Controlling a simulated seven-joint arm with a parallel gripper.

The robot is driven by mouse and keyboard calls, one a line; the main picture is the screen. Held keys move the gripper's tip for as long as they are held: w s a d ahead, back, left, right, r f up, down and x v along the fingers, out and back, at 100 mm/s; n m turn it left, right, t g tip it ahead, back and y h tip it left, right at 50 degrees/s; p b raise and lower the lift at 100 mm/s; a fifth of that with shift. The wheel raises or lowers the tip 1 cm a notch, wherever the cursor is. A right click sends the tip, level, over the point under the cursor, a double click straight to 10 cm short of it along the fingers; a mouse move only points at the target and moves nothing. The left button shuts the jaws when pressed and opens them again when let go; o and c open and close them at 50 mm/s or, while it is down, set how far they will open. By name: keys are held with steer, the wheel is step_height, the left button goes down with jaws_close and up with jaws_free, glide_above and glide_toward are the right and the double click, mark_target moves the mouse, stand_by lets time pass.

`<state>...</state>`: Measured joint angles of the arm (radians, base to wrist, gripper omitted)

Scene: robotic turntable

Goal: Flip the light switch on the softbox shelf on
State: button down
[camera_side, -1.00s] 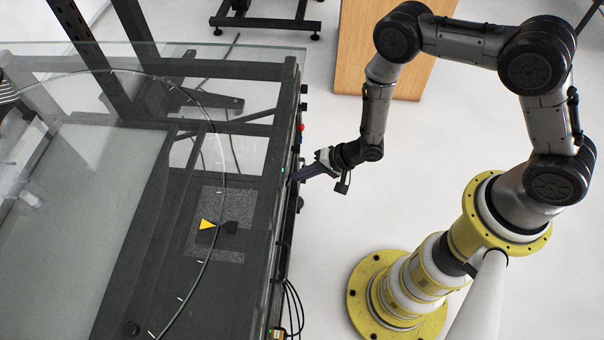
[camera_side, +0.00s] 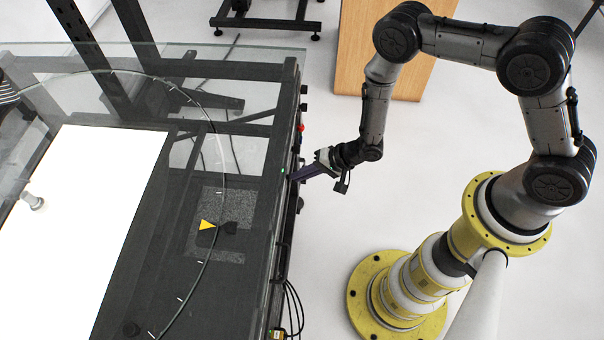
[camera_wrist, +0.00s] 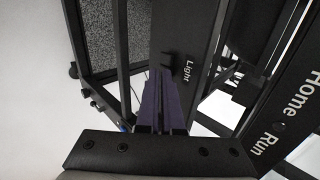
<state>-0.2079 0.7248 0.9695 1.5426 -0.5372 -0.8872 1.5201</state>
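The softbox panel (camera_side: 95,215) under the glass top glows bright white in the side view. The light switch (camera_wrist: 168,60) is a small dark piece on the black frame rail, beside the label "Light" (camera_wrist: 187,70) in the wrist view. My gripper (camera_side: 291,178) is at the table's right edge. Its purple fingers (camera_wrist: 162,78) lie close together, look shut, and reach up to the switch. Their tips are at or against the switch; exact contact is hard to tell. The switch itself is too small to make out in the side view.
A red button (camera_side: 300,127) and dark knobs line the table's right edge near my gripper. The wrist view shows a panel labelled "Home" and "Run" (camera_wrist: 290,115) on the right. Cables (camera_side: 292,300) hang at the lower edge. Floor between table and my base is free.

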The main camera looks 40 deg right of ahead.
steer(key=shift+a, duration=0.7)
steer(key=s+d+r, duration=0.5)
steer(key=d+r, duration=0.2)
steer(key=d, duration=0.4)
steer(key=shift+s, duration=0.15)
steer(key=shift+d, duration=0.1)
steer(key=s+a, duration=0.2)
steer(key=s, duration=0.1)
